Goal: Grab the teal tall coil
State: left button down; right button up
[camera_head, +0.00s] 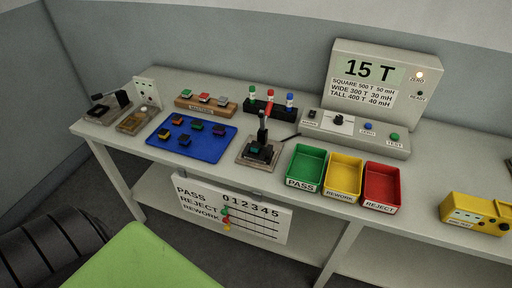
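A small teal piece (254,149) shows at the base of a black lever fixture with a red knob (263,140), near the table's front edge. Its height and full shape are partly hidden by the fixture, so I cannot tell if it is the teal tall coil. A blue mat (215,149) left of the fixture holds several small dark coils with coloured parts. They are too small to tell teal or tall ones apart surely. Neither of my grippers is in view.
Behind stand a wooden rack (206,103), a black rack of bottles (270,108) and a tester with a display (371,82). Green (304,186), yellow (341,193) and red bins (380,205) stand right of the fixture. A yellow box (477,214) is farther right.

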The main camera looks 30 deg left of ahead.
aim_at(255, 149)
jog(key=i+l, duration=0.15)
jog(key=l, duration=0.15)
jog(key=i+l, duration=0.1)
jog(key=l, duration=0.2)
jog(key=l+u, duration=0.1)
jog(key=u, duration=0.35)
jog(key=i+l+u, duration=0.1)
jog(key=u, duration=0.3)
jog(key=l+u, duration=0.15)
jog(key=u, duration=0.3)
